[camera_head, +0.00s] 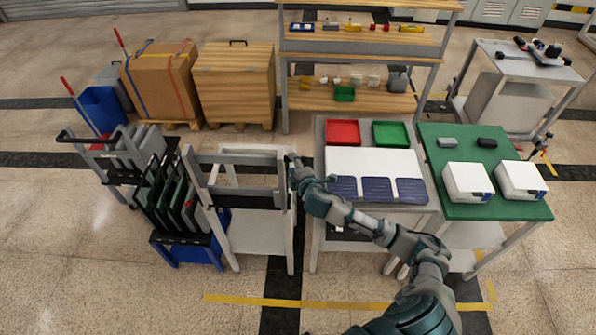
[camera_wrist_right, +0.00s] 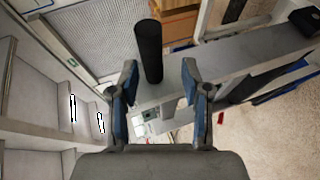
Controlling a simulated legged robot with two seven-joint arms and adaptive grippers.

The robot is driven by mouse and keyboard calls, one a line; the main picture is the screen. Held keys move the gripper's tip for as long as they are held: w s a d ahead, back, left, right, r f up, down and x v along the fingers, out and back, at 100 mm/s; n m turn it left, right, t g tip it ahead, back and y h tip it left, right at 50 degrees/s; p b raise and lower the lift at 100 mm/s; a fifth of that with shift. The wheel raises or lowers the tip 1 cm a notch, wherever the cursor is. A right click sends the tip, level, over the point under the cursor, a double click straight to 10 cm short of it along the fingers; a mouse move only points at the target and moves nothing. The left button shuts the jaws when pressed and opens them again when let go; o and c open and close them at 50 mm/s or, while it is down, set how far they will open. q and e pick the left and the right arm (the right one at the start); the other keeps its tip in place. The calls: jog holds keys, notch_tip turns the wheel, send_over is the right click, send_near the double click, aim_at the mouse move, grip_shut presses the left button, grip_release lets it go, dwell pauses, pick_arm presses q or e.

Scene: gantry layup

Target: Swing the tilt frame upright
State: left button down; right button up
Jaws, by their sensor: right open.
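The grey tilt frame (camera_head: 243,155) sits on a stand with light posts, left of centre in the head view. Its exact tilt is hard to tell. My right gripper (camera_head: 293,163) is at the upper right corner of this frame, with my arm reaching in from the lower right. In the right wrist view my right gripper (camera_wrist_right: 158,90) is open. A black cylindrical handle (camera_wrist_right: 148,50) stands ahead of and between its blue-padded fingers, beside a grey bar (camera_wrist_right: 240,60). The fingers do not appear closed on the handle. My left gripper is not in view.
A cart with dark panels (camera_head: 172,195) stands close left of the frame. A table with red (camera_head: 342,132) and green trays (camera_head: 391,134) and blue panels is close right. A green-topped table (camera_head: 455,150) is farther right. Floor is clear in front.

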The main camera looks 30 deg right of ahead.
jog(key=v, duration=1.1)
jog(key=shift+s, duration=0.2)
jog(key=shift+f, duration=0.15)
